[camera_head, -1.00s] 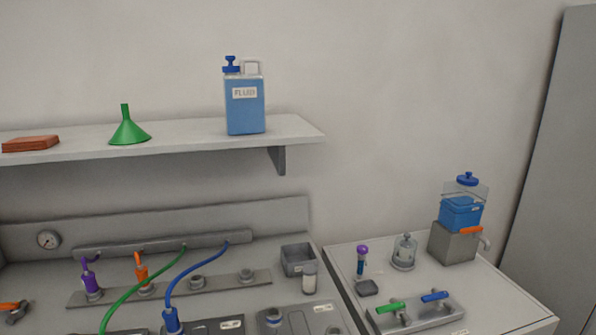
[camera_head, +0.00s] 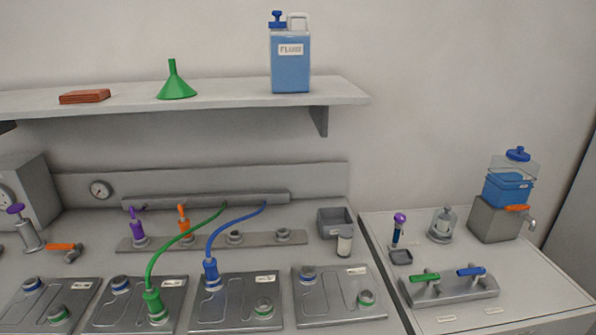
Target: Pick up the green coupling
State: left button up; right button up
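The green coupling (camera_head: 154,304) is at the lower end of the green hose (camera_head: 178,243). It stands upright over a port on the second flat grey plate (camera_head: 128,289) from the left. Whether it is fully seated on the port is too small to tell. The hose rises from it to the grey manifold bar at the back. Neither of my grippers is in view.
A blue coupling (camera_head: 211,273) on a blue hose stands just right of the green one. Behind are purple (camera_head: 137,231) and orange (camera_head: 184,224) connectors on a rail. A shelf (camera_head: 225,102) with a green funnel and fluid can overhangs the bench.

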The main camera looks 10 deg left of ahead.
aim_at(151, 297)
jog(key=u, duration=1.25)
